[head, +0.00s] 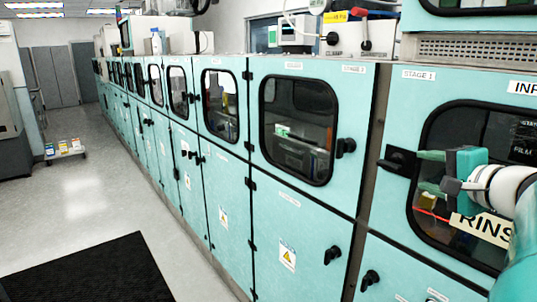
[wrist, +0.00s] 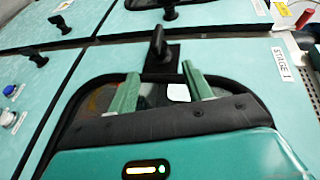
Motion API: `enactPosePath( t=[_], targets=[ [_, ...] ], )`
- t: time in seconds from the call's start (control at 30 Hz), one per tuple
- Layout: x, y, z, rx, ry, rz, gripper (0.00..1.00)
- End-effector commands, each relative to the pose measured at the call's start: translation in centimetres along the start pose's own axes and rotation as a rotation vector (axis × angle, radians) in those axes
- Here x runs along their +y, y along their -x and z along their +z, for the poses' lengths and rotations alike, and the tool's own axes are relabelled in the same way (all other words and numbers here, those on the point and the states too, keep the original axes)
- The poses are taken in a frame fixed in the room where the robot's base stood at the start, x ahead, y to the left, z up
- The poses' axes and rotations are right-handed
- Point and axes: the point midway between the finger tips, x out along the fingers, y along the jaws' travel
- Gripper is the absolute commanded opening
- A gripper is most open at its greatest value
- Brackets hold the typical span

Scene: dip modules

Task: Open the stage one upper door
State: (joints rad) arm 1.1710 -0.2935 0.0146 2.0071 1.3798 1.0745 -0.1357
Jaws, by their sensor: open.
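The stage one upper door (head: 405,112) is a teal panel with a black-framed window, at the right in the head view. It looks shut. Its "STAGE 1" label also shows on the door in the wrist view (wrist: 240,68). Its black handle (head: 396,160) sits on the door's left edge; in the wrist view the handle (wrist: 158,46) stands just beyond the fingertips. My gripper (head: 421,171) is in front of the window, a little right of the handle. In the wrist view my gripper (wrist: 160,72) has its two green fingers apart, with nothing between them.
The neighbouring upper door (head: 350,95) to the left has its own black handle (head: 345,147). Lower doors with knobs (head: 370,279) lie below. A black mat (head: 90,272) lies on the open floor at left. A low cart (head: 63,150) stands farther back.

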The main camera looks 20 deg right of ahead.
Motion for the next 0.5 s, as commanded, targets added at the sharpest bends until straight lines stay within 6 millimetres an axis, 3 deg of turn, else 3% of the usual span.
enactPosePath(
  t=[0.3, 0.5],
  targets=[
    [0.1, -6.6, 0.1, -0.004, 0.000, 0.002, 0.50],
    [0.1, -9.7, 0.1, -0.004, 0.000, 0.002, 0.50]
  ],
)
